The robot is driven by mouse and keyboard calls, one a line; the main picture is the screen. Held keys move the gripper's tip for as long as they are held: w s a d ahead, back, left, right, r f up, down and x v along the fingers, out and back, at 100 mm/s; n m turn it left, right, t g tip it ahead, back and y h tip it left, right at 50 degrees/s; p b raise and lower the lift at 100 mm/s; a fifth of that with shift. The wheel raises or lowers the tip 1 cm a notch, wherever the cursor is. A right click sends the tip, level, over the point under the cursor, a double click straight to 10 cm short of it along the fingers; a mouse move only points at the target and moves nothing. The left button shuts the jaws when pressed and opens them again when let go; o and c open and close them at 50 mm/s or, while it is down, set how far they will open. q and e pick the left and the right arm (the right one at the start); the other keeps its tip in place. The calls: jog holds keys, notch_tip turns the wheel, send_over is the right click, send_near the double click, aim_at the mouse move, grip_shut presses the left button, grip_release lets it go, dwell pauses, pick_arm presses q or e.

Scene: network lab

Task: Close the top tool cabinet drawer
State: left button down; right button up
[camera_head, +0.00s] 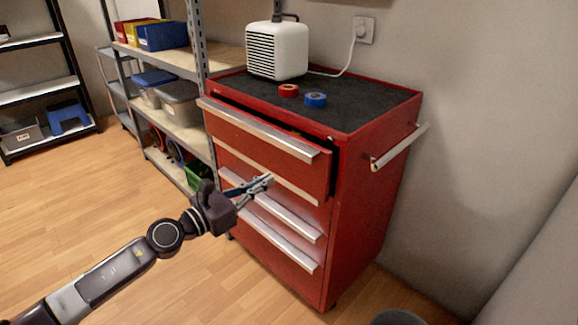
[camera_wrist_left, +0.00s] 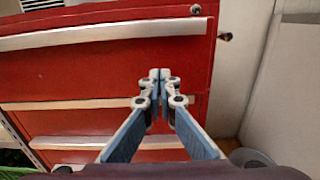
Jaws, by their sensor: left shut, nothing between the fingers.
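The red tool cabinet (camera_head: 357,195) stands against the wall with a dark top. Its top drawer (camera_head: 262,143) is pulled out a little, and a dark gap shows behind its front. A silver handle strip runs along the drawer's upper edge; it also shows in the left wrist view (camera_wrist_left: 105,34). The lower drawers (camera_head: 270,235) look closed. My right gripper is not in view.
A white heater (camera_head: 277,50), a red tape roll (camera_head: 289,90) and a blue tape roll (camera_head: 316,100) are on the cabinet top. A side handle (camera_head: 399,146) sticks out at right. Shelving (camera_head: 180,130) with bins stands left. The floor (camera_head: 70,215) in front is clear.

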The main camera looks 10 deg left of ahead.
aim_at(297, 161)
pick_arm(q)
jog(key=x, duration=0.7)
jog(key=shift+w+d+f, duration=0.1)
jog(key=shift+w+d, duration=0.5)
jog(key=shift+w, duration=0.1)
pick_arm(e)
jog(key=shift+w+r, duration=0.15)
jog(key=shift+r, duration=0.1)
